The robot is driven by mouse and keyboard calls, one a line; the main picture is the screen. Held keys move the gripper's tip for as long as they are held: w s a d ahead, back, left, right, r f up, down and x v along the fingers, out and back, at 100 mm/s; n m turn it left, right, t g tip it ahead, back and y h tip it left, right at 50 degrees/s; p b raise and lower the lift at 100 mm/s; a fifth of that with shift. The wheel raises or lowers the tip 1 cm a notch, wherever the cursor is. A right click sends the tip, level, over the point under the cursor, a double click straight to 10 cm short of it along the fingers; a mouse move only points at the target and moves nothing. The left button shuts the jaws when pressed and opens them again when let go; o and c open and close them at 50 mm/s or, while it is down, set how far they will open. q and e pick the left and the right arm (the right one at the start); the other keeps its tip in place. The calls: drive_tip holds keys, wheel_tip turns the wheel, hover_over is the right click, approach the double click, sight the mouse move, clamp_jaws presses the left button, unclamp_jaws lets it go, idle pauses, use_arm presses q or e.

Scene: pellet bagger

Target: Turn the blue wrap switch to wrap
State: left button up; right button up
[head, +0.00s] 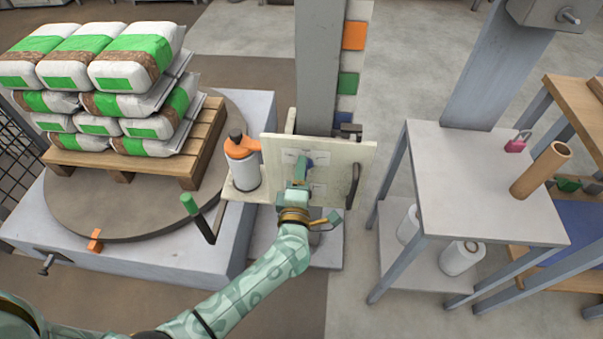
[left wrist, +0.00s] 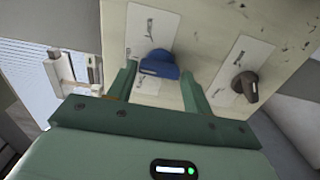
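The blue wrap switch (left wrist: 160,66) is a blue knob on a white plate on the cream panel (head: 346,152). In the left wrist view it sits in the gap between the two fingers of my left gripper (left wrist: 160,88). The fingers are apart, with clear space to the right of the knob, so the gripper looks open. In the head view my left gripper (head: 299,172) is in front of the panel and hides part of it; a little of the blue switch (head: 308,162) shows beyond it. The markings on the plate are too small to read. My right gripper is not in view.
A dark brown knob (left wrist: 245,84) is on a plate to the right. A white bottle with an orange top (head: 242,165) stands left of the panel. A green-tipped lever (head: 190,204) and the pallet of bags (head: 205,140) are farther left. A grey table (head: 480,185) stands right.

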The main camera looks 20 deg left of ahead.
use_arm(q)
drive_tip(key=shift+o, duration=0.9)
drive_tip(key=p+v, duration=0.4)
drive_tip(key=v, duration=1.2)
drive_tip(key=shift+s+p, duration=0.15)
drive_tip(key=shift+p, duration=0.25)
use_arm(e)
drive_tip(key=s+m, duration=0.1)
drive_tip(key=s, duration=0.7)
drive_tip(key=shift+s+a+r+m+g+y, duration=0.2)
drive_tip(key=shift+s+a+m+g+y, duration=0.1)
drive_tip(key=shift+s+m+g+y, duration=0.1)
use_arm(q)
drive_tip(key=shift+r, duration=0.1)
